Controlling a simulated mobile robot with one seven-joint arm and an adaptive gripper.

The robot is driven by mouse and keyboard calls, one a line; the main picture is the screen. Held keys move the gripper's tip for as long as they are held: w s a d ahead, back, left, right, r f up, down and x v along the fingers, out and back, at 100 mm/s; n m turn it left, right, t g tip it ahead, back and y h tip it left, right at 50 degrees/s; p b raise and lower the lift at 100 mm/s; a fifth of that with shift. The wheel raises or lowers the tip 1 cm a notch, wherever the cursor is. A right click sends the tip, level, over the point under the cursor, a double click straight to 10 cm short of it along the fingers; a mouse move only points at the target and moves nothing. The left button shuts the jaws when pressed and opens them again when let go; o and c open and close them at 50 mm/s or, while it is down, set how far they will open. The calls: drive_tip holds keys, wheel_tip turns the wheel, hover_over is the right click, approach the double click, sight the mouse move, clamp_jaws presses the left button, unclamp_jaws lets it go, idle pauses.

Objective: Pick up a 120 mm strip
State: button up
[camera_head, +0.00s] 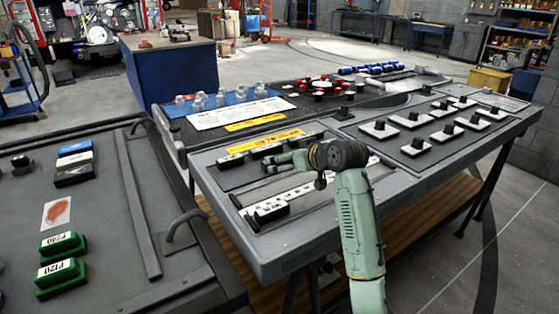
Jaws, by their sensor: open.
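My gripper (272,164) is open, its light green fingers pointing left over the left panel of the grey bench (225,235). It looks empty. Short black-and-white strips (231,161) stand in a row at the back of this panel, just beyond my fingers. A white rail with dark marks (297,192) runs across the front, and a black-and-white block (268,210) sits at its left end. A yellow label (273,140) lies behind the row; its print is too small to read surely. My wrist hides part of the panel. I cannot tell which pieces are 120 mm.
Several white strips with black knobs (380,129) lie on the right panel. Behind are clear jars on a blue mat (212,99) and red-and-black parts (318,84). A left bench holds green blocks (61,246) and a raised bar (137,205).

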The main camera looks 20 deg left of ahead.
drive_tip(key=p+x, duration=0.1)
drive_tip(key=x, duration=0.3)
drive_tip(key=shift+w+a+f+p, duration=0.2)
drive_tip(key=shift+a+f+p, duration=0.05)
drive_tip(key=shift+f+p, duration=0.05)
drive_tip(key=c, duration=0.8)
